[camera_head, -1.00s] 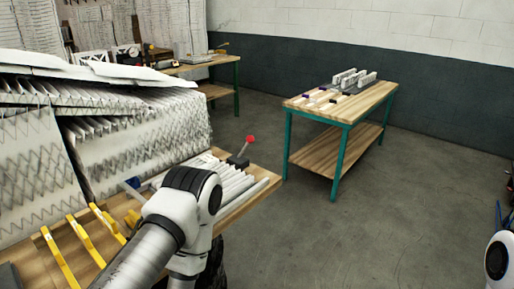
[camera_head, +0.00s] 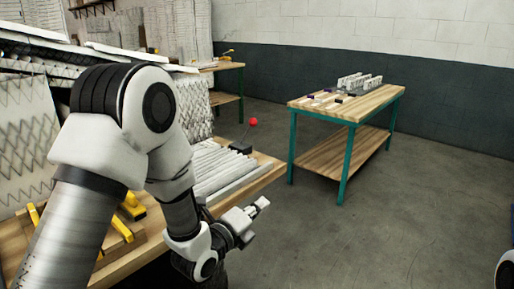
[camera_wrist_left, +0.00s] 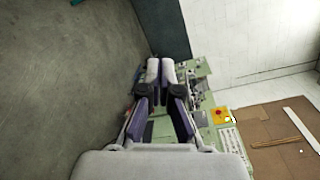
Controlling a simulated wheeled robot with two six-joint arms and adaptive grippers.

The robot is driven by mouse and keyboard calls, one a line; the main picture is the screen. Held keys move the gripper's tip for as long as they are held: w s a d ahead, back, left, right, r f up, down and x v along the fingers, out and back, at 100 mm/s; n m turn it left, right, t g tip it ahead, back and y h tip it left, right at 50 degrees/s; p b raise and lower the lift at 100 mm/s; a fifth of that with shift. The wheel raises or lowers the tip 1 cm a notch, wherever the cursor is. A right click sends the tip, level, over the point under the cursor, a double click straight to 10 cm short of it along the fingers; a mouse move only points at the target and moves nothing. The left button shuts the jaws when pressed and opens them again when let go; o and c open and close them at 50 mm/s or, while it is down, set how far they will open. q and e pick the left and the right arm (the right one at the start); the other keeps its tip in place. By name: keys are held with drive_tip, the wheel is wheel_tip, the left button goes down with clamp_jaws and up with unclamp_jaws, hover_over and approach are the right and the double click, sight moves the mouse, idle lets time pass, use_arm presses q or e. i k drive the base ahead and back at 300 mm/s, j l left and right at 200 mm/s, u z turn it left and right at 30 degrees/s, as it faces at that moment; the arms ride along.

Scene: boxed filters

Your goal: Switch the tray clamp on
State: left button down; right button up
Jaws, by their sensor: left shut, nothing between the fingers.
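The tray clamp appears to be the lever with a red ball knob (camera_head: 253,122) on a small black base (camera_head: 240,148), at the far right corner of the near wooden bench. The lever leans to the right. White pleated filter strips (camera_head: 225,170) lie in front of it on the bench. My left gripper (camera_head: 263,203) is shut and empty, out past the bench's right edge, nearer to me than the lever and apart from it. Its closed fingers (camera_wrist_left: 161,72) also show in the left wrist view, where the lever is not seen. My right gripper is out of view.
Yellow-handled pieces (camera_head: 130,208) and a large stack of pleated filters (camera_head: 25,135) occupy the near bench (camera_head: 268,172). A green-legged table (camera_head: 372,103) stands apart at the right. A green machine panel with a red button (camera_wrist_left: 219,113) shows in the wrist view. Grey floor lies open between.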

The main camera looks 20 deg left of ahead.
sight(253, 121)
drive_tip(key=i+j, duration=0.65)
drive_tip(key=i, duration=0.25)
